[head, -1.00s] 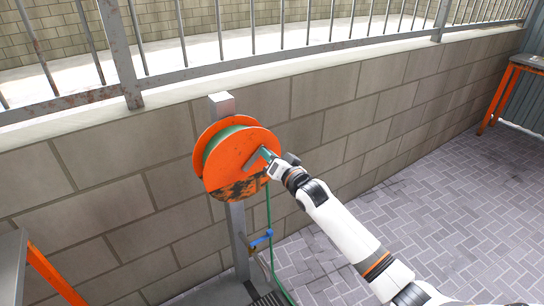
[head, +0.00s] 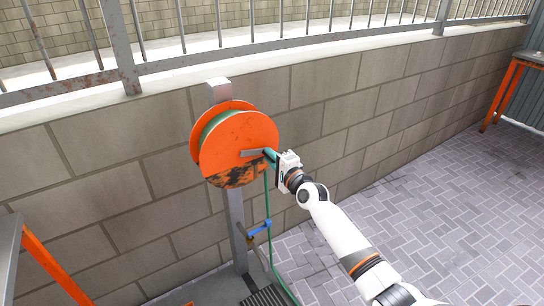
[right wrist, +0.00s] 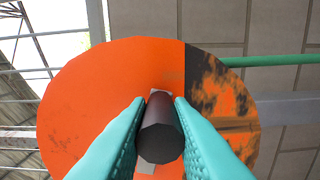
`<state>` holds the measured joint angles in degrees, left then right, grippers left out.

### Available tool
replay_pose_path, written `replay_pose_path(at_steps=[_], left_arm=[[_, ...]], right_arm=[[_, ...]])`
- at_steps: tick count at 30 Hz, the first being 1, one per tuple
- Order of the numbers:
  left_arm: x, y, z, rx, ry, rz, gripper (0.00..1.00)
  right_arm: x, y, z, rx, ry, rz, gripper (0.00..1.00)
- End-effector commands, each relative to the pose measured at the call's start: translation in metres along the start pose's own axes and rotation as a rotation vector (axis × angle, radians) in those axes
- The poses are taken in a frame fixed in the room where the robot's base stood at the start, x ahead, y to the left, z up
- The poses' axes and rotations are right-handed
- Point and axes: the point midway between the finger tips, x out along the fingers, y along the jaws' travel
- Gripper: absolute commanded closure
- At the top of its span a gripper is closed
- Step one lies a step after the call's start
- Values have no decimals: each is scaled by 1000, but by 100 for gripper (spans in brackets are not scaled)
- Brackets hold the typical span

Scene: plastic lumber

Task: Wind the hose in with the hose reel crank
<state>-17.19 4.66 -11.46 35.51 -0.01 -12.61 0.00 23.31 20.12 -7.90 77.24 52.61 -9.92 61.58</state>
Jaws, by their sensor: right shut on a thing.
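The orange hose reel (head: 228,138) stands on a grey metal post (head: 236,218) in front of the block wall. Its disc has a dark worn patch at the lower part. The grey crank arm (head: 252,152) points right from the hub. My right gripper (head: 275,158) is at the crank's outer end. In the right wrist view, its teal fingers (right wrist: 156,110) are shut around the dark crank handle (right wrist: 160,135), with the orange disc (right wrist: 110,90) behind. The green hose (head: 269,205) hangs from the reel to the ground. My left gripper is not in view.
A blue valve lever (head: 260,230) is on the post below the reel, beside the hose. A grey-topped table with orange legs (head: 50,262) is at the lower left, another (head: 503,90) at the far right. The paved floor (head: 430,180) on the right is clear.

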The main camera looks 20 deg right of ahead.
Motion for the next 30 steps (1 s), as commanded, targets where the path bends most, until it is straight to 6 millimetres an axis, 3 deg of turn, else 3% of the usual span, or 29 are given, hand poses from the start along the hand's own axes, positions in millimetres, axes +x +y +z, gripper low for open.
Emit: replay_pose_path(at_steps=[13, 30], left_arm=[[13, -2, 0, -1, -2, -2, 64], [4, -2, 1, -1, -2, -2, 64]], right_arm=[[0, -31, -13, 430, -1, -2, 100], [0, -54, -44, 969, -2, -3, 100]])
